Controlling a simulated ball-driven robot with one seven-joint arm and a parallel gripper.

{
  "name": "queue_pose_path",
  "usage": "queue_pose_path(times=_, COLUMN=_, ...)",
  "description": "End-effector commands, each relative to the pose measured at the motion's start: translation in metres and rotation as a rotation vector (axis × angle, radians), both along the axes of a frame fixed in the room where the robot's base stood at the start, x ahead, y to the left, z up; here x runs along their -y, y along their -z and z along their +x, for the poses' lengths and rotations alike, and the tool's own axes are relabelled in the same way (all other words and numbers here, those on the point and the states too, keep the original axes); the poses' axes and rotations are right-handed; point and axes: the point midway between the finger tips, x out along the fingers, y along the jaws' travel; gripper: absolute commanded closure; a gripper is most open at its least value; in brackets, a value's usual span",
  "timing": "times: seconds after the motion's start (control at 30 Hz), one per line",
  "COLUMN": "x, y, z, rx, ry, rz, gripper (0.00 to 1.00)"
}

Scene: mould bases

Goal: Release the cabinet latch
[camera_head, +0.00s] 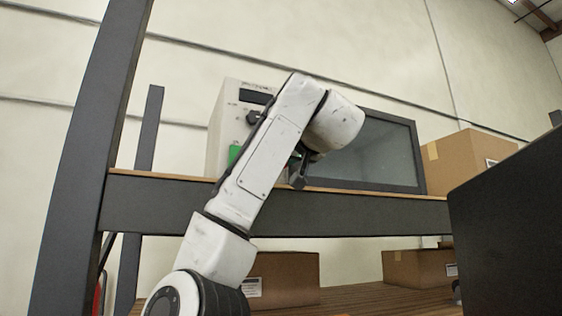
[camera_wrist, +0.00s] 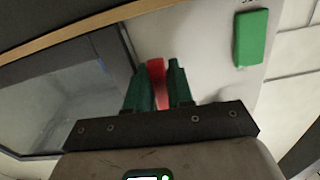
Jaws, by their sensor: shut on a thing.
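The cabinet (camera_head: 222,115) is a light box with a dark-framed glass door (camera_head: 375,158), standing on the shelf. In the wrist view its pale panel (camera_wrist: 210,50) and dark door frame (camera_wrist: 118,55) show. A red latch piece (camera_wrist: 156,70) stands on the panel beside the door frame. My gripper (camera_wrist: 160,76) has green fingers, one on each side of the red piece, shut on it. In the head view my gripper (camera_head: 299,172) is low in front of the cabinet, partly hidden by my arm, and the red piece cannot be made out.
A green block (camera_wrist: 251,38) is on the panel, apart from my fingers. The shelf edge (camera_head: 350,198) runs just below the cabinet. A cardboard box (camera_head: 460,158) stands to its right. More boxes (camera_head: 290,275) sit below. A dark upright (camera_head: 95,130) stands left.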

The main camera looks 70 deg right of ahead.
Motion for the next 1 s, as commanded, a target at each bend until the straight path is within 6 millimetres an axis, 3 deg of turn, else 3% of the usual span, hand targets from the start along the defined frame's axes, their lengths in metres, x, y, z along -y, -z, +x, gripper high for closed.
queue_pose_path(times=0.73, x=0.0019, y=-0.0003, z=-0.0024, rx=-0.069, ry=0.000, rz=-0.059, gripper=1.00)
queue_pose_path(times=0.77, x=0.0019, y=-0.0004, z=-0.0024, rx=-0.069, ry=0.000, rz=-0.059, gripper=0.76)
queue_pose_path(times=1.0, x=0.0020, y=-0.0003, z=-0.0024, rx=-0.068, ry=-0.001, rz=-0.058, gripper=0.57)
